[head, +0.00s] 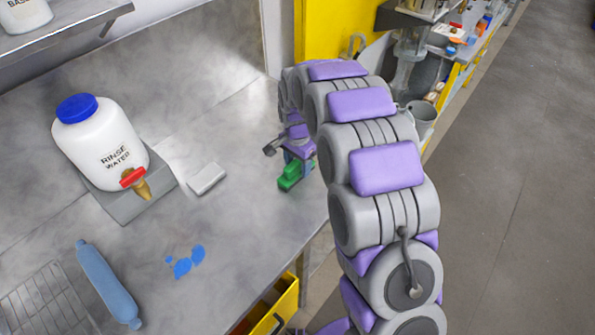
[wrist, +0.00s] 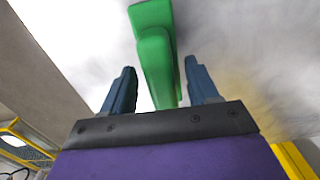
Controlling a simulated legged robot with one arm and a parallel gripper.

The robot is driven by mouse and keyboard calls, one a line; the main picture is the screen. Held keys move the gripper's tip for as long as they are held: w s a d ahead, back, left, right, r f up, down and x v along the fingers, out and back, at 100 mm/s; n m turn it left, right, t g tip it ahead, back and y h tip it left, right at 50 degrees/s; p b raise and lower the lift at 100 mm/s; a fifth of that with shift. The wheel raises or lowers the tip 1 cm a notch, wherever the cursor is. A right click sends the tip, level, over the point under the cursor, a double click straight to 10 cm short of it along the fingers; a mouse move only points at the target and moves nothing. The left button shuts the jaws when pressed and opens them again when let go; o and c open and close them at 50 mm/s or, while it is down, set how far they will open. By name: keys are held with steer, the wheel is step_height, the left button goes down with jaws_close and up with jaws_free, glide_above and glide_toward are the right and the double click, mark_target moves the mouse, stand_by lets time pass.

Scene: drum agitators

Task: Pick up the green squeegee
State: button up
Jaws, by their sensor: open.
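The green squeegee (head: 290,175) is at the right part of the grey bench, near its edge, in the head view. My arm hides part of it there. My gripper (head: 297,158) is right at the squeegee. In the wrist view the squeegee (wrist: 158,55) runs down between the two blue fingers of my gripper (wrist: 160,88), with its wider end at the top. The fingers stand apart, with a visible gap on each side of the green part. I cannot tell how far the squeegee is from the bench.
A white rinse water jug (head: 100,140) with a blue cap stands at the left on a grey plate. A pale block (head: 206,179), blue spots (head: 185,262), a blue cylinder (head: 108,284) and a wire rack (head: 45,305) are on the bench. An open yellow drawer (head: 275,308) is below.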

mark_target(296, 162)
steer(key=shift+a, duration=0.35)
steer(key=c, duration=0.4)
steer(key=shift+d, duration=0.25)
steer(key=c, duration=0.5)
steer(key=shift+a+r, duration=0.1)
steer(key=shift+r, duration=0.05)
steer(key=shift+c, duration=0.2)
steer(key=shift+r, duration=0.55)
step_height(296, 162, up, 2)
steer(key=shift+p, duration=0.6)
steer(key=shift+s+r, duration=0.15)
steer(key=shift+r, duration=0.1)
steer(key=s+d+r+p, duration=0.1)
steer(key=s+d, duration=0.3)
steer(key=s, duration=1.1)
steer(key=shift+d+p, duration=0.35)
steer(key=shift+p, duration=0.5)
steer(key=shift+r, duration=0.1)
